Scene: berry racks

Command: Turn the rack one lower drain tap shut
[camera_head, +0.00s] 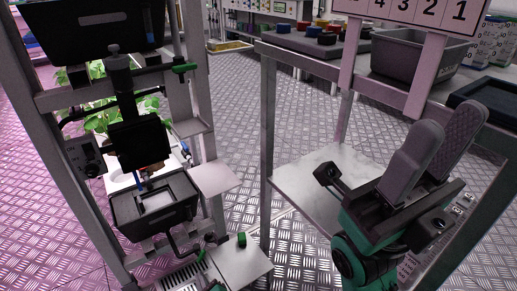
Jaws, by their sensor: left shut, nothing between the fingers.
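A green tap handle (242,240) stands on the low ledge of the left rack, beside a black tray (128,224). Another green handle (185,68) sits higher, at the end of a dark horizontal pipe. My right gripper (448,122) is at the right, apart from both handles. Its two grey fingers point up with a narrow gap, and nothing is between them.
Green plants (95,118) grow inside the left rack, behind metal posts. A metal shelf (310,185) stands in the middle. A grey bin (405,58) and a number sign (415,12) are at the right. Patterned floor (235,115) lies clear between rack and shelf.

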